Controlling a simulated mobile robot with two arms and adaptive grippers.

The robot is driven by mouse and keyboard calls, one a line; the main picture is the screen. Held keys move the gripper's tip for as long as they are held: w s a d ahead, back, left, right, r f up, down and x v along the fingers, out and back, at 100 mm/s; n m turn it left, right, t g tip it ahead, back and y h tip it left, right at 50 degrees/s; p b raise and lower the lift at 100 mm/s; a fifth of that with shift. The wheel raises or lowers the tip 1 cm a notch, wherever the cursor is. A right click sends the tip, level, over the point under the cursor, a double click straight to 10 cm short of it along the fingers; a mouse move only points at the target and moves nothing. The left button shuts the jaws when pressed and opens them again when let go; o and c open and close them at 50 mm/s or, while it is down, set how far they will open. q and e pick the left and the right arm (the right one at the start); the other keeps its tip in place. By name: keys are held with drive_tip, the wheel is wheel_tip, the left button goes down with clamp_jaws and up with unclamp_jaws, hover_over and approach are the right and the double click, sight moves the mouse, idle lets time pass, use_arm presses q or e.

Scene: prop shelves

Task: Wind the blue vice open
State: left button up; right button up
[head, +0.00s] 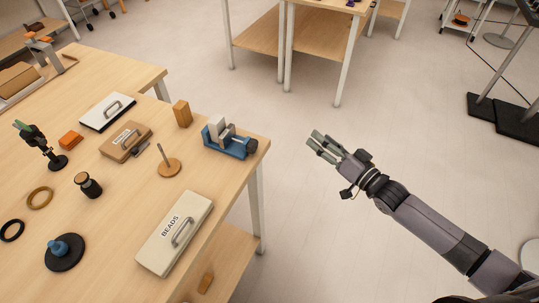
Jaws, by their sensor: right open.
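The blue vice (234,147) sits near the right edge of the wooden table. My left gripper is not in view.
Near the vice stand a wooden block (182,114) and a round wooden base with a peg (168,168). A BEADS box lid with a handle (161,254) lies at the table's front right. Other lidded boxes (107,111) lie to the left. The floor around my right gripper is clear.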

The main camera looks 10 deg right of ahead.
drive_tip(key=d+f+m+g+h+b, duration=0.1)
drive_tip(key=d+f+m+h, duration=0.25)
drive_tip(key=m, duration=0.55)
drive_tip(key=m+g+y+b, duration=0.4)
drive_tip(key=m+y, duration=0.6)
drive_tip(key=m, duration=0.3)
approach(255, 147)
drive_tip(key=p+x, duration=0.2)
drive_tip(key=x, duration=0.4)
drive_tip(key=shift+w+a+p, duration=0.2)
drive_tip(key=shift+w+p, duration=0.05)
drive_tip(key=shift+p, duration=0.05)
drive_tip(key=shift+w+a+f, duration=0.15)
drive_tip(key=shift+w+a, duration=0.25)
drive_tip(key=shift+a, duration=0.2)
drive_tip(key=shift+c, duration=0.2)
